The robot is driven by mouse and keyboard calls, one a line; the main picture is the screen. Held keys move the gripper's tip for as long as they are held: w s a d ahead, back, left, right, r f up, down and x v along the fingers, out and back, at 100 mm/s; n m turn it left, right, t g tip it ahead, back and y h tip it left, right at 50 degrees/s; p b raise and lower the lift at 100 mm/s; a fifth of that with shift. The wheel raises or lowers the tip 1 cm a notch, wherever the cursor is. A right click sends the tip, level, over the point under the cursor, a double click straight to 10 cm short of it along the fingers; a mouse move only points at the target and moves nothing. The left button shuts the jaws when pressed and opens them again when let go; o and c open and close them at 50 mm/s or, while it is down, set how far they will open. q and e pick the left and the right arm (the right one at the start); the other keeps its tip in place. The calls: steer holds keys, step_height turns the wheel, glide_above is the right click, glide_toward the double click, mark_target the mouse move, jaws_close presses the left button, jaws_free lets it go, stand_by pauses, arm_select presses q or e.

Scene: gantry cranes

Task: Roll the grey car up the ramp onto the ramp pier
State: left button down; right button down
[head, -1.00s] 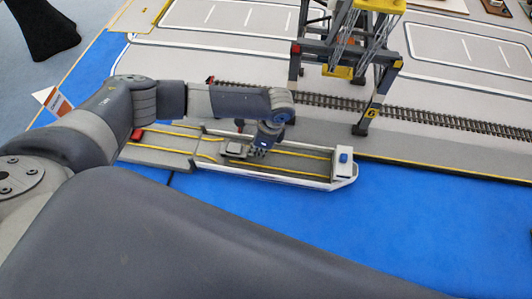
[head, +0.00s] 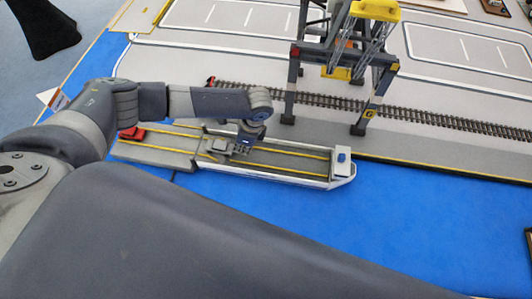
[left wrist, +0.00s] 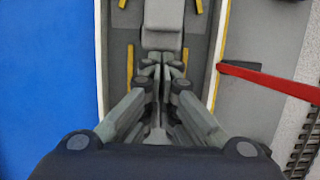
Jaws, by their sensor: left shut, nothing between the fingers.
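The grey car (head: 218,146) is on the ship's deck (head: 290,164), near the deck's left end where it meets the ramp pier (head: 150,154). My left gripper (head: 241,149) is shut and empty, low over the deck just behind the car, on its right side. In the left wrist view the shut fingertips (left wrist: 162,67) are right at the near end of the grey car (left wrist: 162,25); whether they touch it I cannot tell. The ramp is hard to make out beside the car. My right gripper is not in view.
A red car (head: 132,133) stands on the pier's far left end. Low white walls edge the deck. A crane (head: 345,60) straddles rails (head: 430,118) behind the ship. In the left wrist view a red bar (left wrist: 265,80) lies right of the deck wall. Blue water surface fills the front.

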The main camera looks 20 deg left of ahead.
mark_target(212, 145)
arm_select(q)
steer(key=shift+s+a+p, duration=0.2)
steer(key=shift+a+p, duration=0.15)
steer(key=shift+a, duration=0.6)
steer(key=shift+s+a+p, duration=0.2)
steer(key=shift+a+p, duration=0.1)
steer(key=shift+a, duration=0.65)
steer(key=shift+s+a+p, duration=0.2)
steer(key=shift+a+p, duration=0.05)
steer(key=shift+a, duration=0.7)
steer(key=shift+s+a+p, duration=0.2)
steer(key=shift+a+p, duration=0.05)
steer(key=shift+a, duration=0.7)
steer(key=shift+s+a+p, duration=0.2)
steer(key=shift+a+p, duration=0.05)
steer(key=shift+a, duration=0.7)
steer(key=shift+s+a+p, duration=0.15)
steer(key=shift+s+a, duration=0.05)
steer(key=shift+a, duration=0.95)
steer(key=shift+s+a+p, duration=0.1)
steer(key=shift+s+a, duration=0.15)
steer(key=shift+a, duration=0.95)
steer(key=shift+s+a+p, duration=0.15)
steer(key=shift+s+a, duration=0.05)
steer(key=shift+a, duration=0.95)
steer(key=shift+d, duration=0.1)
steer(key=shift+d, duration=0.1)
steer(key=shift+w+d+r+p, duration=0.1)
steer(key=shift+d+r+p, duration=0.15)
steer(key=shift+d+p, duration=0.25)
